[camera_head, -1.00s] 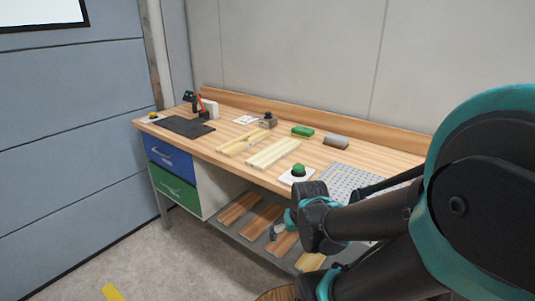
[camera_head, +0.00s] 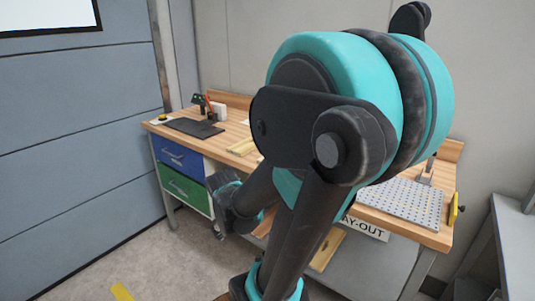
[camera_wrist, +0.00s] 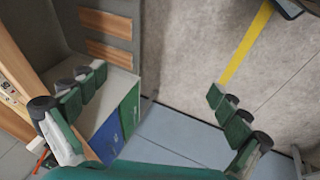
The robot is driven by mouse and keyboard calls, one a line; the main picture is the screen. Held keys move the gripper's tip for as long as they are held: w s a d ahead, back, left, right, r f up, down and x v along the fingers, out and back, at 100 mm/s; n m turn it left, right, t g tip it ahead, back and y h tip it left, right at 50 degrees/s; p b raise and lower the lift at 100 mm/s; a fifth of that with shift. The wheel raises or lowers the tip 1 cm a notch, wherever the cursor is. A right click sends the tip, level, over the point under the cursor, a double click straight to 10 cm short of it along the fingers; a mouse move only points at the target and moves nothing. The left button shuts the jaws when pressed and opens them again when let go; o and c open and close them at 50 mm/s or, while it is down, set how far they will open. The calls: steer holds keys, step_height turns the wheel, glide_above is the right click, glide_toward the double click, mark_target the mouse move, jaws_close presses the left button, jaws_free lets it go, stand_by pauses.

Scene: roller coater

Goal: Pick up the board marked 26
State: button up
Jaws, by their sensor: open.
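Part of a pale board (camera_head: 241,147) lies on the workbench in the head view, left of my arm. My arm hides the rest of the bench middle. I cannot read the number 26 on any board. In the wrist view, my gripper (camera_wrist: 157,82) has its two green-padded fingers spread wide with nothing between them. It faces the floor and the drawer unit, with the bench edge at the left. In the head view my wrist hangs in front of the bench, below its top and near the drawers.
The workbench (camera_head: 232,130) carries a dark mat (camera_head: 193,127) at left and a grey perforated plate (camera_head: 400,198) at right. Blue (camera_head: 180,158) and green (camera_head: 186,188) drawers are below. Wooden slats (camera_wrist: 106,22) lie on the lower shelf. A grey table (camera_head: 515,225) stands at right.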

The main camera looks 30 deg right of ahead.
steer(key=w+d+r+n+h, duration=0.3)
steer(key=w+d+r+n, duration=0.1)
steer(key=w+d+n, duration=0.2)
steer(key=w+d+r+n+h, duration=0.3)
steer(key=w+d+r+n, duration=0.1)
steer(key=w+d+n, duration=0.2)
steer(key=w+d+r+n+h, duration=0.3)
steer(key=w+d+r+n, duration=0.2)
steer(key=w+d+n, duration=0.1)
steer(key=shift+d+t+h, duration=0.3)
steer(key=shift+d+t, duration=0.1)
steer(key=shift+d, duration=0.2)
steer(key=shift+w+d, duration=0.15)
steer(key=shift+d, duration=0.15)
steer(key=x, duration=1.2)
steer(key=shift+r, duration=0.1)
steer(key=x, duration=0.5)
steer(key=shift+s+d+r, duration=0.2)
steer(key=shift+d+r, duration=0.05)
steer(key=c, duration=1.3)
steer(key=shift+r, duration=0.1)
